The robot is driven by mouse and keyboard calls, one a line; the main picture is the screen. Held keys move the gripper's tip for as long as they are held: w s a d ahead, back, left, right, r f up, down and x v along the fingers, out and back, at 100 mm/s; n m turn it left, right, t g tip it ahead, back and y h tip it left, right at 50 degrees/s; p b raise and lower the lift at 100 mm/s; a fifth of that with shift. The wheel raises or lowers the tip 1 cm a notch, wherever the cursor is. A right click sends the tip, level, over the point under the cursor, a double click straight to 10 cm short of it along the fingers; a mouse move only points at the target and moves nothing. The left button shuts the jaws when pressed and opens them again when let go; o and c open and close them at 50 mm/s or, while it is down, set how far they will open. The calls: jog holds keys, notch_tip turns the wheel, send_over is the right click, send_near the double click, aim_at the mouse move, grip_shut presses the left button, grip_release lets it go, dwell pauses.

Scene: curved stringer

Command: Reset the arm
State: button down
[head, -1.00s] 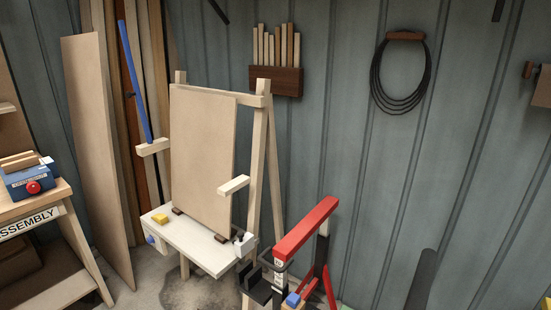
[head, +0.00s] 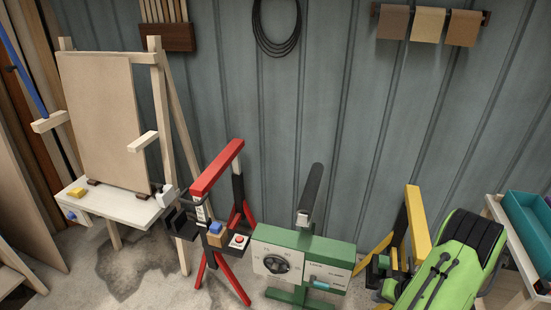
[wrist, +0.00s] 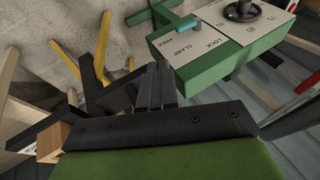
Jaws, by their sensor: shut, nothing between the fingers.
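My gripper (wrist: 157,85) shows in the wrist view as two dark fingers close together, with nothing between them. It is shut. The fingers point at the near side of a green machine (wrist: 215,60) with white plates marked LOCK, CLAMP and FREE; I cannot tell whether they touch it. In the head view the same green machine (head: 300,250) stands on the floor at the lower middle, with a dial and a dark bar on top. I cannot make out my gripper clearly in the head view.
A yellow stand (head: 417,228) is just right of the machine. A red stand (head: 218,166) with a red button is left of it. An easel (head: 108,115) with a board stands farther left. A teal tray (head: 525,220) is at the right edge. Bare floor (head: 150,265) lies front left.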

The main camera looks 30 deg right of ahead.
jog(key=w+a+r+n+p, duration=0.2)
jog(key=w+a+r, duration=0.3)
jog(key=r, duration=0.4)
jog(key=w+a+r+n+g+p, duration=0.1)
jog(key=w+a+r+n, duration=0.1)
jog(key=a+r, duration=0.55)
jog(key=w+a+r+n+p, duration=0.2)
jog(key=w+a+r, duration=0.2)
jog(key=r, duration=0.7)
jog(key=s+a+r+n+p, duration=0.3)
jog(key=s+a+r+n, duration=0.1)
jog(key=s+a+r, duration=1)
jog(key=a+r, duration=0.1)
jog(key=a, duration=0.2)
jog(key=shift+s+t+h+p, duration=0.3)
jog(key=shift+p, duration=0.1)
jog(key=shift+r, duration=0.1)
